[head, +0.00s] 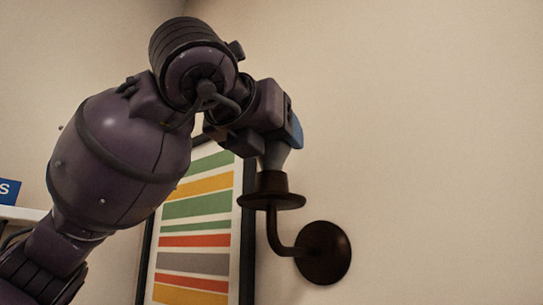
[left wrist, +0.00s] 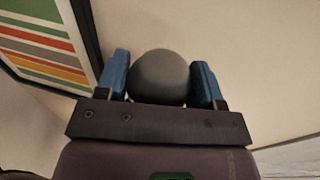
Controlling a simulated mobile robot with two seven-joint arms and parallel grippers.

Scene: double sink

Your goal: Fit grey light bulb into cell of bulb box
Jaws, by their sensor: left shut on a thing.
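The grey light bulb (left wrist: 158,78) is round and dull, and sits between the two blue fingers of my left gripper (left wrist: 161,82) in the left wrist view. My left gripper (head: 289,135) also shows in the head view, shut on the bulb from above. The bulb's tapering lower part (head: 273,156) is at the top of a dark wall lamp's holder (head: 270,189). I cannot tell whether its base is seated in the holder or just above it. The bulb box and my right gripper are not in view.
The wall lamp's round plate (head: 325,252) is fixed to the beige wall. A framed striped picture (head: 196,235) hangs behind my left arm. A blue sign (head: 8,191) stands on a white shelf (head: 22,214) at the left. The wall at the right is bare.

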